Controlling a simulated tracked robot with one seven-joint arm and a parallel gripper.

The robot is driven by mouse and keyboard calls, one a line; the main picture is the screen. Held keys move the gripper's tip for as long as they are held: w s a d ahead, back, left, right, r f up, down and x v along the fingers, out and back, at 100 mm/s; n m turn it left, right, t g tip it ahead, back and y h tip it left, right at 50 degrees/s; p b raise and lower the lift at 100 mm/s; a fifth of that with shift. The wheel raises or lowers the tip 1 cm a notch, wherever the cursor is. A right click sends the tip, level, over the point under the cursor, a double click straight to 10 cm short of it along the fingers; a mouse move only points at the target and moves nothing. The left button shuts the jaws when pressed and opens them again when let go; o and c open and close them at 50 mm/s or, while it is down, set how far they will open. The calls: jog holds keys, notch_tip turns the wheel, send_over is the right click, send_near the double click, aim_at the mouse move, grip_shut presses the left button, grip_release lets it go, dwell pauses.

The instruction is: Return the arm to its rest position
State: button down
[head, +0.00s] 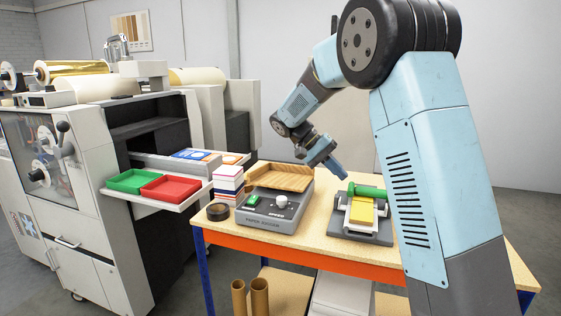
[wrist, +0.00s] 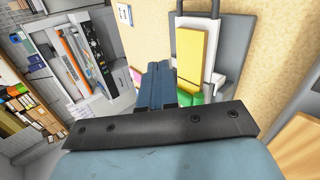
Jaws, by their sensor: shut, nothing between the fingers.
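My gripper (head: 341,172) hangs over the workbench in the head view, pointing down and to the right. It is shut and empty. My light-blue arm rises on the right and bends over the bench. In the wrist view the gripper fingers (wrist: 167,84) are together at the centre. Just right of the gripper in the head view is a grey device (head: 347,230) with a yellow block (head: 361,211) and a green roller or handle (head: 368,191). The yellow block (wrist: 191,56) also shows beyond the fingers in the wrist view. I cannot tell the gap between fingers and device.
A paper jogger (head: 268,221) with a wooden tray (head: 281,177) stands left of my gripper on the bench (head: 310,245). A stack of cards (head: 228,184) and a dark roll (head: 217,211) are beside it. Green (head: 132,181) and red (head: 170,187) trays sit on the machine's shelf.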

jog(key=s+d+r+n+t+y, duration=0.1)
jog(key=s+d+r+y, duration=0.3)
jog(key=s, duration=0.4)
jog(key=s+d+n+t+y, duration=0.2)
jog(key=s+t+y, duration=0.3)
jog(key=s, duration=1.8)
jog(key=d+t, duration=0.1)
jog(key=t, duration=0.1)
jog(key=shift+s+r+t, duration=0.25)
jog(key=shift+r+t, duration=0.15)
